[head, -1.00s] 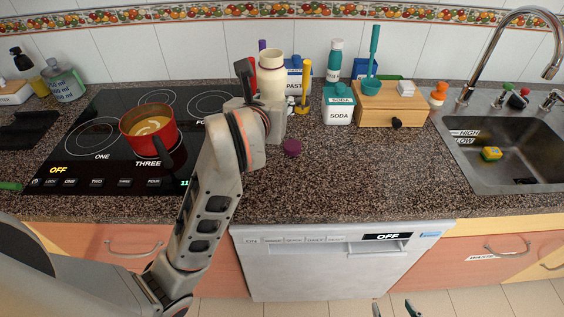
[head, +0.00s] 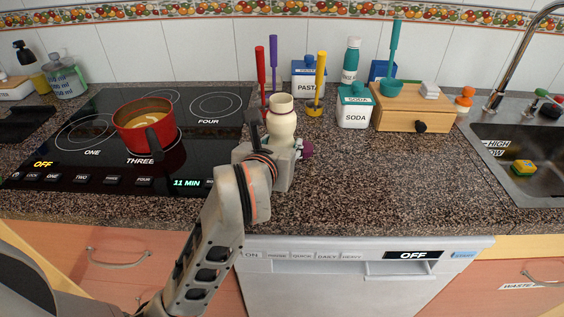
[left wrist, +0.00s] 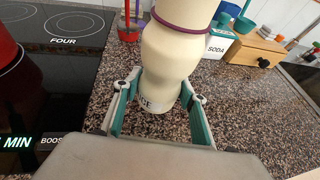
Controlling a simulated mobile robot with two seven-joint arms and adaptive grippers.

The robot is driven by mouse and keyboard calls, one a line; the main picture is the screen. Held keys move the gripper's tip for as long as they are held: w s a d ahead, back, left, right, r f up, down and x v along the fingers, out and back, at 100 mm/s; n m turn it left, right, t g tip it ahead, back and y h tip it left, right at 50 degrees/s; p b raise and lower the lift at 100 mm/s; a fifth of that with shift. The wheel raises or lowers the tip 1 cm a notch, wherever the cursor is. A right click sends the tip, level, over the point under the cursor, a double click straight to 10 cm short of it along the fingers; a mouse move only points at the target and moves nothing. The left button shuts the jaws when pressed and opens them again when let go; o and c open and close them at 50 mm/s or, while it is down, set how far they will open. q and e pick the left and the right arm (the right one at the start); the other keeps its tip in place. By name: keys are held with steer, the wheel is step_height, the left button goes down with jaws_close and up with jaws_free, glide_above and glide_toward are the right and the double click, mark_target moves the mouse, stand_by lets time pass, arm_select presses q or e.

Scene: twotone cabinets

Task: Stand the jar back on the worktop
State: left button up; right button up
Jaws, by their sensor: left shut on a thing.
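The cream jar (head: 281,124) has a dark red band around its neck and stands about upright in my left gripper (head: 275,160), near the front right corner of the hob. In the left wrist view, the jar (left wrist: 170,62) sits between the teal finger pads of my left gripper (left wrist: 160,112), which is shut on its lower part. Part of some lettering shows low on the jar. The speckled worktop (head: 370,180) lies beneath it. I cannot tell whether the jar's base touches it. My right gripper is not in view.
Behind stand utensils, a pasta canister (head: 309,80), a soda canister (head: 355,106) and a wooden box (head: 412,110). A red pot (head: 145,125) is on the hob. The worktop right of the jar is clear.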

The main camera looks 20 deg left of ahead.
arm_select(q)
step_height(320, 180, down, 4)
steer(key=shift+r+b, duration=0.1)
steer(key=shift+b, duration=1.1)
steer(key=shift+f+b, duration=0.3)
steer(key=shift+f, duration=0.05)
steer(key=shift+r, duration=0.25)
steer(key=shift+f, duration=0.25)
steer(key=o, duration=1.2)
